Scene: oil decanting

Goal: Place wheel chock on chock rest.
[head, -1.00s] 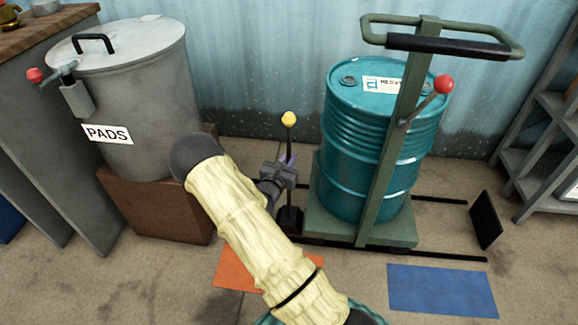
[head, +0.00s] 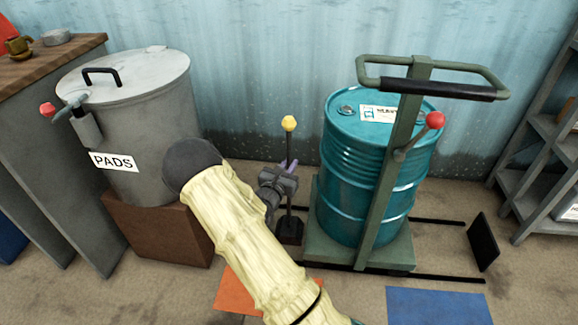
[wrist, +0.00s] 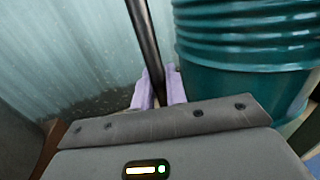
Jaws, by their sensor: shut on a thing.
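The wheel chock appears to be the black block (head: 289,230) with an upright black pole and a yellow knob; its pole also shows in the wrist view (wrist: 145,42). My gripper (head: 290,166) is shut on this pole, below the knob. Its purple fingers (wrist: 158,92) lie on either side of the pole in the wrist view. The pole is about upright in the head view. The block is left of the drum dolly, and the wrist view hides it. No labelled chock rest shows; an orange mat (head: 228,290) and a blue mat (head: 438,305) lie on the floor.
A teal drum (head: 345,165) stands on a green dolly (head: 340,255) over black rails, close right of the pole. A grey PADS bin (head: 150,115) stands on a brown block (head: 150,230) at left. Shelving (head: 535,175) is at right, a corrugated wall behind.

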